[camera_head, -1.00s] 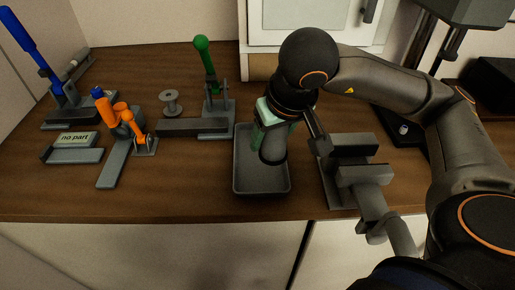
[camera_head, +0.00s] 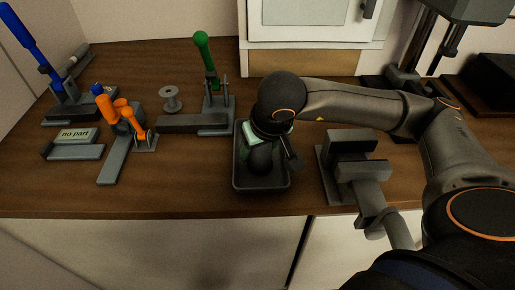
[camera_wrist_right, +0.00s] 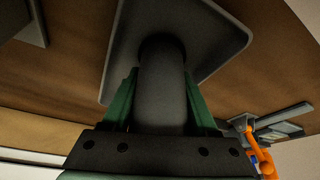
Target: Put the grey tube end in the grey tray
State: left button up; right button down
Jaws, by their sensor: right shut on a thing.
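The grey tray (camera_head: 262,187) is a shallow rectangular tray near the table's front edge in the head view. My right gripper (camera_head: 263,153) points down over it and covers much of its inside. In the right wrist view, my right gripper's green fingers (camera_wrist_right: 162,98) are shut on both sides of the grey tube end (camera_wrist_right: 162,82). The tube's far end points at the tray's floor (camera_wrist_right: 205,35); I cannot tell whether it touches. In the head view the tube is hard to separate from the dark gripper. My left gripper is not in view.
A grey vise-like block (camera_head: 352,168) stands close right of the tray. A green-handled clamp (camera_head: 208,75) with a long grey bar (camera_head: 190,124) is at the back left. An orange clamp (camera_head: 127,118), a spool (camera_head: 171,100) and a "no part" sign (camera_head: 76,137) are farther left.

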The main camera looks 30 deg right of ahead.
jog(key=shift+c, duration=2.2)
grip_release()
jog(key=shift+f, duration=0.1)
jog(key=shift+r+p, duration=0.3)
jog(key=shift+p, duration=0.05)
jog(key=v, duration=1.1)
jog(key=shift+s+r, duration=0.15)
jog(key=shift+r, duration=0.25)
jog(key=shift+f, duration=0.1)
